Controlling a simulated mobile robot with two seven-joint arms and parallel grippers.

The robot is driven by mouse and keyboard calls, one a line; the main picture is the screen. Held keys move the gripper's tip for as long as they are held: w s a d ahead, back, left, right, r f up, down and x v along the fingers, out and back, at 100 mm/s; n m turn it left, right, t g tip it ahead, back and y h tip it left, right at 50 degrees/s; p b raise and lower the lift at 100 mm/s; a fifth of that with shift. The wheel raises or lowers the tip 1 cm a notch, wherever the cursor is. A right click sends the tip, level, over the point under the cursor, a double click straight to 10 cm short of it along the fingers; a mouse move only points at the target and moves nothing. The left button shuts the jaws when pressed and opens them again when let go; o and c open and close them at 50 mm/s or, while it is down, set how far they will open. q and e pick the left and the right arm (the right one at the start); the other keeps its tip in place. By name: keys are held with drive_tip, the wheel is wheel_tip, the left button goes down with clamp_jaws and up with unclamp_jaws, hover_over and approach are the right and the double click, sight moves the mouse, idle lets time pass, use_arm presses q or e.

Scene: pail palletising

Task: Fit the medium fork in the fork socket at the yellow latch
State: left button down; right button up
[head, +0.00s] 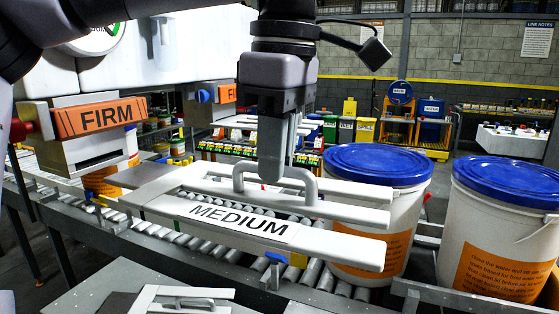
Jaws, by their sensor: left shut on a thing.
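An orange FIRM label (99,116) is on a grey block (95,150) with a dark slot and a red knob (18,130), at the left. A second grey block behind has a blue knob (203,95) and is partly hidden by my arm. I cannot identify a yellow latch with certainty. My right gripper is not in view.
Two white pails with blue lids (375,165) (515,182) stand on the right, one partly behind the fork. The roller conveyor (180,242) runs below the fork. Another pale handled tool (180,300) lies on a grey surface at the bottom left.

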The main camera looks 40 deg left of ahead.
use_arm(q)
drive_tip(key=shift+w+a+r, duration=0.25)
